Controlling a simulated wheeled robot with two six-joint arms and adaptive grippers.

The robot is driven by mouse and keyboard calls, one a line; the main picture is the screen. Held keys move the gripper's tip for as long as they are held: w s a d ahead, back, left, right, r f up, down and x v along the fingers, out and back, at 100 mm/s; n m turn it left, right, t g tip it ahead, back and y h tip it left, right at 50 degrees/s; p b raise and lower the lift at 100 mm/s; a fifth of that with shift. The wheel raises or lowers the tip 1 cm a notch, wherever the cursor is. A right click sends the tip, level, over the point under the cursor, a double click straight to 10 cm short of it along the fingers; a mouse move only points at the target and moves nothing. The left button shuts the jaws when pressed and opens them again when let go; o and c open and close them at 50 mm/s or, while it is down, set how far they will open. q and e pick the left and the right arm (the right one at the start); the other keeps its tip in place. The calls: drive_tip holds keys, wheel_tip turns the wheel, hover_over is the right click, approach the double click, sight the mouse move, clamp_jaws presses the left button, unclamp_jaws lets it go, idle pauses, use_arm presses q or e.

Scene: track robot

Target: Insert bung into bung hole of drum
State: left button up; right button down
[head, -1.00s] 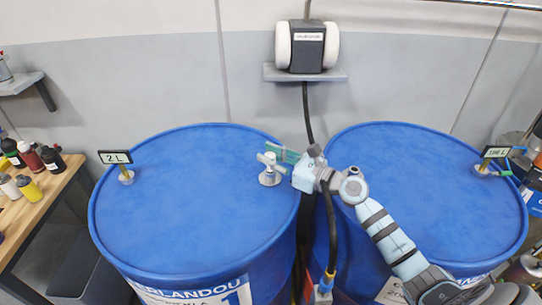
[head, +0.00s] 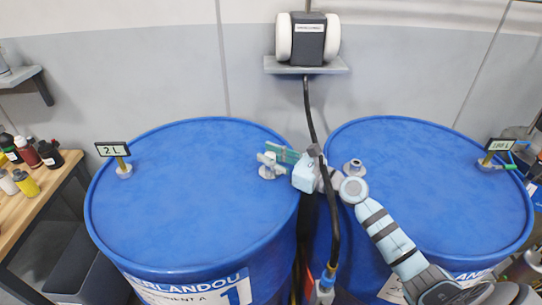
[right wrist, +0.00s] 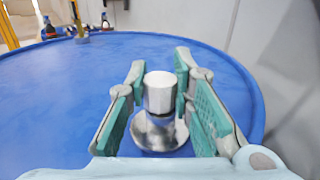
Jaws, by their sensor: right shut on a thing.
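The left blue drum (head: 190,190) has a round metal bung-hole collar (head: 272,172) near its right rim. The silver bung (right wrist: 160,92) stands upright over this collar (right wrist: 150,143) in the right wrist view. I cannot tell how deep the bung sits in the hole. My right gripper (head: 280,157) reaches in from the right over the drum's rim. My left gripper is not in view.
A second blue drum (head: 430,185) stands on the right, with a metal fitting (head: 353,167) near its left rim. A "2 L" sign (head: 112,149) stands on the left drum. A dark hose (head: 333,225) hangs across my right arm. A bench with bottles (head: 25,180) is at left.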

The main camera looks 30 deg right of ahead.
drive_tip(key=c, duration=1.3)
unclamp_jaws()
drive_tip(key=shift+s+a+f, duration=0.1)
drive_tip(key=shift+a+f, duration=0.05)
drive_tip(key=shift+f, duration=0.05)
drive_tip(key=v, duration=0.7)
drive_tip(key=shift+s+d+r, duration=0.1)
drive_tip(key=shift+s+d, duration=0.25)
drive_tip(key=shift+s, duration=0.15)
drive_tip(key=shift+w+a, duration=0.1)
drive_tip(key=shift+a, duration=0.1)
drive_tip(key=shift+c, duration=0.3)
